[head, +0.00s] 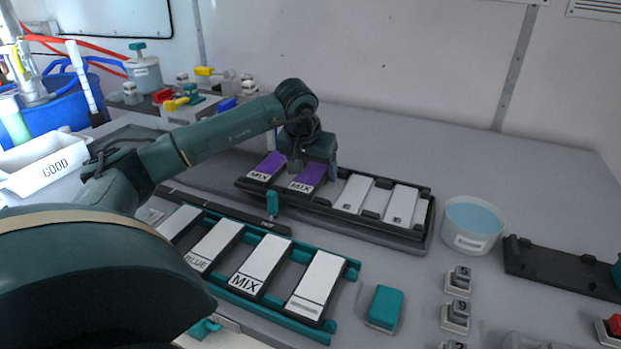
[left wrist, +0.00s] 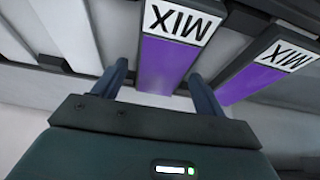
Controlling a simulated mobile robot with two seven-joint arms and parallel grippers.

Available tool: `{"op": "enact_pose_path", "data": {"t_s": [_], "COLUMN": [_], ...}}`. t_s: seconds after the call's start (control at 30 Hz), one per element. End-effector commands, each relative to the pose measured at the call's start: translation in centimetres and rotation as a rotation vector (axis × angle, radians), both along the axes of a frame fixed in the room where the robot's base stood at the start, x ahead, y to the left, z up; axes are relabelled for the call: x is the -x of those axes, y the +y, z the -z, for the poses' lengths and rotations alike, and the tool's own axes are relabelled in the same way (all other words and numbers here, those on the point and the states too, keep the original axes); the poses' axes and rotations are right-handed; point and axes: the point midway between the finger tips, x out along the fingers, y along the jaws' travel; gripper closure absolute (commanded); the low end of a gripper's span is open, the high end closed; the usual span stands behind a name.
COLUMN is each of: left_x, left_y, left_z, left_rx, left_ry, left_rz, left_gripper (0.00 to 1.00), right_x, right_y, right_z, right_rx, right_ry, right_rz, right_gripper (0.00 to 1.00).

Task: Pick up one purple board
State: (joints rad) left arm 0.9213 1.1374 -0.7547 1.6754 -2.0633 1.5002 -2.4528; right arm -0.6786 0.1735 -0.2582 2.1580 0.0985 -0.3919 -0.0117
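Two purple boards with white MIX labels lie side by side in the black rack (head: 432,222). The left purple board (head: 267,167) stands clear of my gripper, and the right purple board (head: 308,177) is partly hidden by it. My left gripper (head: 320,163) is over the right purple board. In the left wrist view, my left gripper (left wrist: 160,88) is open, with one finger on each side of that purple board (left wrist: 166,62). The other purple board (left wrist: 255,80) shows to the right, outside the fingers. My right gripper is not in view.
Two white boards (head: 353,194) share the black rack. A teal rack (head: 350,271) in front holds several white-topped boards. A teal block (head: 384,307) and a tub of blue liquid (head: 473,225) stand to the right. Bare table lies behind the black rack.

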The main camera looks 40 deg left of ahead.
Motion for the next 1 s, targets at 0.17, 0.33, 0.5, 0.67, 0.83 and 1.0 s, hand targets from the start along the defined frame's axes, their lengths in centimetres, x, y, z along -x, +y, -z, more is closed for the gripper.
{"op": "enact_pose_path", "data": {"t_s": [0.17, 0.33, 0.5, 0.67, 0.83, 1.0], "left_x": [0.0, 0.0, 0.0, 0.0, 0.0, -0.1], "left_y": [0.0, 0.0, 0.0, 0.0, 0.0, 0.0], "left_z": [0.0, 0.0, 0.0, 0.0, -0.8, -3.9], "left_rx": [0.0, 0.0, 0.0, 0.0, 0.0, 0.0], "left_ry": [0.0, 0.0, 0.0, 0.0, -0.002, -0.007], "left_rz": [0.0, 0.0, 0.0, 0.0, 0.0, 0.0], "left_gripper": [0.43, 0.57, 0.71, 0.72, 0.73, 0.73], "right_x": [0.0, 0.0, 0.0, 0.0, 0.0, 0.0], "right_y": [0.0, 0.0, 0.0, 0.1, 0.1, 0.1], "right_z": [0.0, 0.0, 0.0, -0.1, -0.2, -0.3], "right_rx": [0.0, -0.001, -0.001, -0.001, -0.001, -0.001], "right_ry": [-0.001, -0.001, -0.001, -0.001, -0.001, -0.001], "right_rz": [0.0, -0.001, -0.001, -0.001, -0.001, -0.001], "right_gripper": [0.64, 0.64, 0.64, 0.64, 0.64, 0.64]}}
